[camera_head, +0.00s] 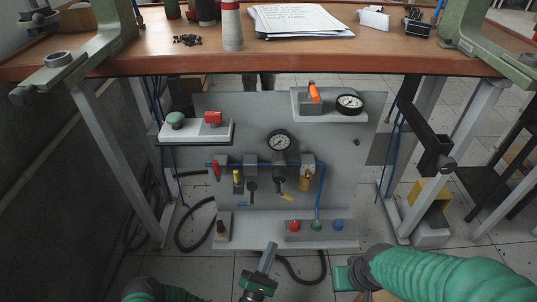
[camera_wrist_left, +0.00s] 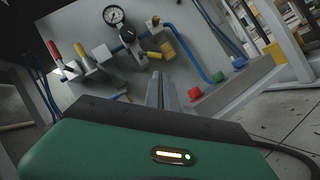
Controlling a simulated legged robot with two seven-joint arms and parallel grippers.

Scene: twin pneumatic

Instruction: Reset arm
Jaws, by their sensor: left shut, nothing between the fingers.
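My left gripper (camera_head: 269,250) is at the lower middle of the head view, in front of the grey pneumatic panel (camera_head: 345,165). Its grey fingers are shut with nothing between them and point up toward the panel's lower edge. They also show shut in the left wrist view (camera_wrist_left: 161,88), apart from the panel fittings. My right arm's green sleeve (camera_head: 450,275) comes in at the lower right. A green block at its end seems to be my right gripper's body (camera_head: 345,279); its fingers cannot be made out.
The panel carries a gauge (camera_head: 279,141), valves with red, yellow and blue levers, and red, green and blue buttons (camera_head: 317,226). Black hoses hang near the floor. Table legs flank the panel.

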